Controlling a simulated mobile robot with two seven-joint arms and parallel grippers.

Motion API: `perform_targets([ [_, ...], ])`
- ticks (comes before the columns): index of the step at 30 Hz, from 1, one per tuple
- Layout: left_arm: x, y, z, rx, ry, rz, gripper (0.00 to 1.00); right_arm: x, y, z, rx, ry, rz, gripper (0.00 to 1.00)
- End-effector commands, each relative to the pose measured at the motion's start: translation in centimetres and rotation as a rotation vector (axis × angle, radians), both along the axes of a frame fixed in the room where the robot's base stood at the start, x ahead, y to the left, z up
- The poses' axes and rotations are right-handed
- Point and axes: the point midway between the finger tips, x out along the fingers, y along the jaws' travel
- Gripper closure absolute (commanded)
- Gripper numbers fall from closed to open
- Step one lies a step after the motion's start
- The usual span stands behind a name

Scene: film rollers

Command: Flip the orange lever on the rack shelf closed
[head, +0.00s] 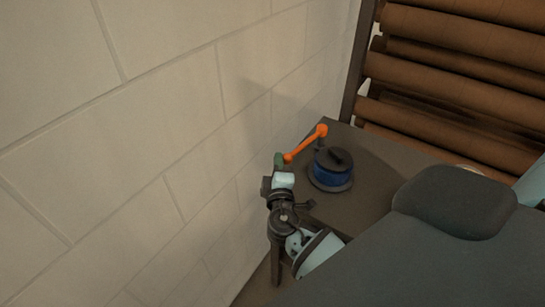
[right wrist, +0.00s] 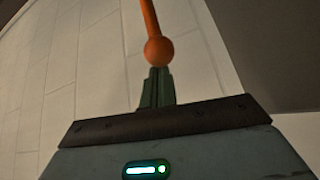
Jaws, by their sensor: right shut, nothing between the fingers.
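The orange lever (head: 305,144) stands at the left edge of the dark shelf (head: 372,176) in the head view. It slants from its upper right end down to a ball at its lower left end. My right gripper (head: 280,160) is shut and empty, with its fingertips at or very near that ball. In the right wrist view, the lever (right wrist: 150,18) rises from the orange ball, which sits right above the shut green fingertips (right wrist: 158,72). I cannot tell whether they touch. My left gripper is not in view.
A blue round fitting with a dark cap (head: 330,170) stands on the shelf just right of the lever. A pale block wall (head: 130,130) runs close along the left. Brown rollers (head: 450,80) fill the rack at the upper right.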

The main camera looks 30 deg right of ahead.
Motion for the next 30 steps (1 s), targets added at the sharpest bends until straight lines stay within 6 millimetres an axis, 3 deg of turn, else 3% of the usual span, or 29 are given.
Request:
perform_targets([
  [6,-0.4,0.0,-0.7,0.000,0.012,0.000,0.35,-3.4,-1.1,-0.2,-0.005,0.004,0.165,1.00],
  [12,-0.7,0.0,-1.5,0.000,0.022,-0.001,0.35,-5.4,-2.0,-0.4,-0.004,0.005,0.274,1.00],
  [30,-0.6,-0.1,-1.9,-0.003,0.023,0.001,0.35,-6.7,-2.8,0.0,-0.002,0.000,0.353,1.00],
])
